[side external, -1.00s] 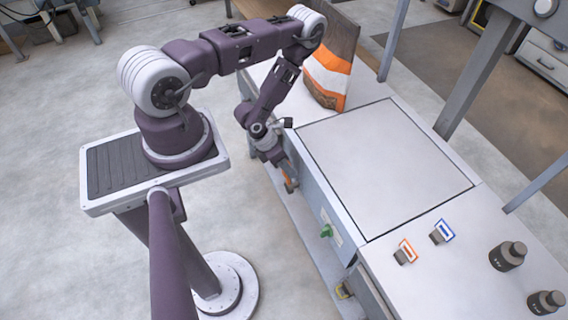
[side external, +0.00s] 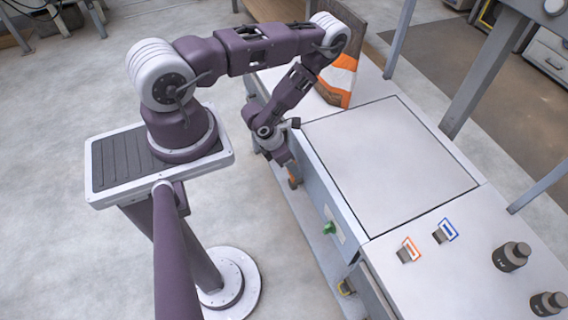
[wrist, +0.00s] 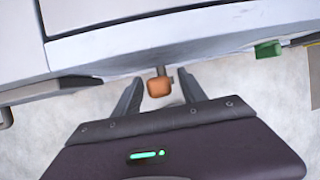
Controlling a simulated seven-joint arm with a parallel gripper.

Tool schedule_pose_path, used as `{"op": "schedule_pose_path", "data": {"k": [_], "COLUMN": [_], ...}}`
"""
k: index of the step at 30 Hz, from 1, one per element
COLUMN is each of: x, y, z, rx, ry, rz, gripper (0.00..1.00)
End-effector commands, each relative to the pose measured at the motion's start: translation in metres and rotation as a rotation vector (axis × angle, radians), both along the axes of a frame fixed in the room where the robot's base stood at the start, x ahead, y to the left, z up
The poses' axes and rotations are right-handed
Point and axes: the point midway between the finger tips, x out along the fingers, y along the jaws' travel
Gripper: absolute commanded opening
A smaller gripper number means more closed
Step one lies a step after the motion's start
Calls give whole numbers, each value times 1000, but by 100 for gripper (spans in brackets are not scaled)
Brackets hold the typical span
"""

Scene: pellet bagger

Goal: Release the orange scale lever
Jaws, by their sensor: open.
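The orange scale lever (wrist: 160,87) shows in the wrist view as a small orange knob on a short stem at the front edge of the machine. My gripper (wrist: 158,82) is open, with one finger on each side of the knob and a visible gap to both. In the side view my gripper (side external: 291,177) hangs low beside the machine's front face, where a bit of the orange lever (side external: 293,183) shows. The fingers are mostly hidden there by my wrist.
A green knob (side external: 330,228) sits on the same front face, to the right; it also shows in the wrist view (wrist: 268,49). The flat scale plate (side external: 390,165) is clear. An orange-and-white bag (side external: 338,80) stands behind it. Orange-framed (side external: 408,250) and blue-framed (side external: 445,231) switches sit on the right.

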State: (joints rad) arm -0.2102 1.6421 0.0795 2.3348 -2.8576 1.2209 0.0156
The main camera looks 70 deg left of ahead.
Motion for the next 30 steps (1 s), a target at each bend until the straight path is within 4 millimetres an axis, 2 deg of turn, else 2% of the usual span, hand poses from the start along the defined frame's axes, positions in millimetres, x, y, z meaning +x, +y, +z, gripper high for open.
{"op": "schedule_pose_path", "data": {"k": [5,13,24,30], "x": [-14,-86,-117,-125], "y": [4,26,36,38], "z": [27,24,25,25], "rx": [-1,-2,-2,0], "ry": [4,6,3,0], "rz": [1,9,12,3], "gripper": [49,49,49,49]}}
